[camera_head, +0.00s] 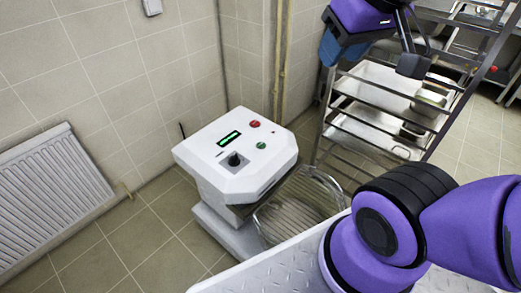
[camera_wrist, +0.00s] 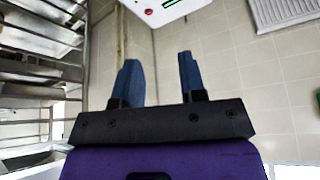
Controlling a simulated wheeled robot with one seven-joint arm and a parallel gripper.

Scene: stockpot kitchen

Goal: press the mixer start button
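The white mixer (camera_head: 210,165) stands by the wall left of centre in the head view. Its sloped top panel has a green display (camera_head: 229,138), a red button (camera_head: 254,123), a green button (camera_head: 261,145) and a black knob (camera_head: 234,159). No label shows which button is start. My gripper (camera_head: 334,52) is at the upper right, raised and apart from the panel. In the wrist view, its two blue fingers (camera_wrist: 157,72) are spread with nothing between them. The red button (camera_wrist: 148,12) shows at that view's top edge; the green button is out of frame there.
A metal rack (camera_head: 375,110) with trays stands right of the mixer, close to my gripper. A wire guard (camera_head: 300,208) is at the mixer's front. A radiator (camera_head: 50,190) is on the left wall, and pipes (camera_head: 282,60) run up behind the mixer. Floor left of the mixer is clear.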

